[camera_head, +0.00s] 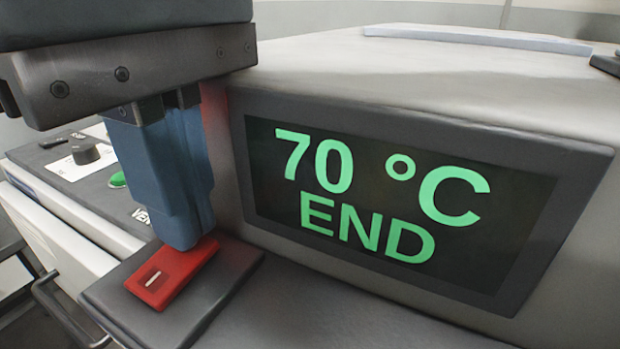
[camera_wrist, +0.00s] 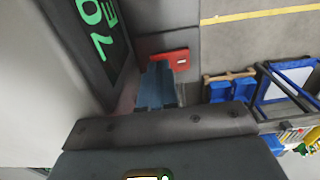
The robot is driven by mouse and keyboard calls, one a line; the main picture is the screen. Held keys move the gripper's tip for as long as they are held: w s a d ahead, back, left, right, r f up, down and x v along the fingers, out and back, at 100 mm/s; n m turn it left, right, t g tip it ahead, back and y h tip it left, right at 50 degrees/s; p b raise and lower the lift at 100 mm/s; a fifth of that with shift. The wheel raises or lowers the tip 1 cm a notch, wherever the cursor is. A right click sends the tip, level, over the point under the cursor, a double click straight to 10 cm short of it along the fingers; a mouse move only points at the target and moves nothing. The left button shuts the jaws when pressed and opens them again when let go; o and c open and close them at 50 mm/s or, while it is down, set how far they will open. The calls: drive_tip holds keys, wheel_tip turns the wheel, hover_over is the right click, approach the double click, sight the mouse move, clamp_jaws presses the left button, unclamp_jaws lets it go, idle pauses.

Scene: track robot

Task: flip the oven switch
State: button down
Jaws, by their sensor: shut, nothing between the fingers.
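The oven switch (camera_head: 172,273) is a red rocker with a white line mark, set in a dark grey plate (camera_head: 225,282) in front of the oven display. My gripper (camera_head: 186,243) is shut, with its blue fingers together and nothing between them. In the head view its fingertips are at the far end of the switch and hide that end; they look to be touching it. In the wrist view the switch (camera_wrist: 177,59) shows just beyond my blue fingers (camera_wrist: 161,68). The display (camera_head: 390,200) reads "70 °C END" in green.
The oven body (camera_head: 460,90) stands right beside my gripper. A panel with a black knob (camera_head: 86,154) and a green button (camera_head: 118,179) lies to the left. The wrist view shows a wooden pallet with blue boxes (camera_wrist: 232,88) and a blue-framed rack (camera_wrist: 285,85) on the right.

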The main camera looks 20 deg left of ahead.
drive_tip(key=shift+f, duration=0.2)
drive_tip(key=shift+r, duration=0.1)
wheel_tip(320, 180, up, 7)
drive_tip(key=p, duration=0.7)
idle(0.7)
